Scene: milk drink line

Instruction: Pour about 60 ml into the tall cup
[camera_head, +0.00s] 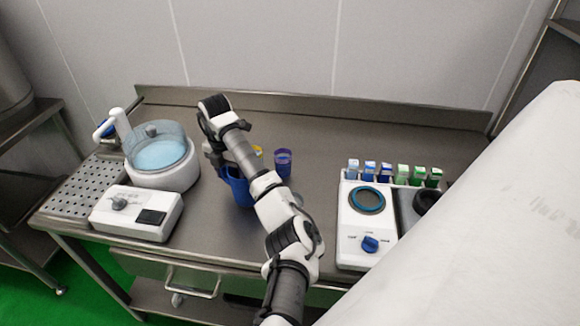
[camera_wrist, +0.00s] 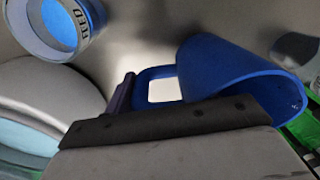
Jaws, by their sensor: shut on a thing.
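A blue jug (camera_head: 238,187) is at the middle of the counter, partly hidden by my arm. In the wrist view the jug (camera_wrist: 235,72) shows its looped handle, and it looks tilted there. My gripper (camera_wrist: 135,105) is shut on the jug at its handle side. Whether the jug holds liquid is hidden. A purple-blue cup (camera_head: 283,162) stands upright on the counter, right of the jug and apart from it; I cannot tell if it is the tall cup. A yellow-topped thing (camera_head: 258,150) is mostly hidden behind my arm.
A white machine with a clear bowl of pale blue liquid (camera_head: 160,155) stands left, behind a white control box (camera_head: 137,213). A white appliance with a blue ring (camera_head: 367,200) and several small coloured bottles stand right. The counter between purple cup and bottles is clear.

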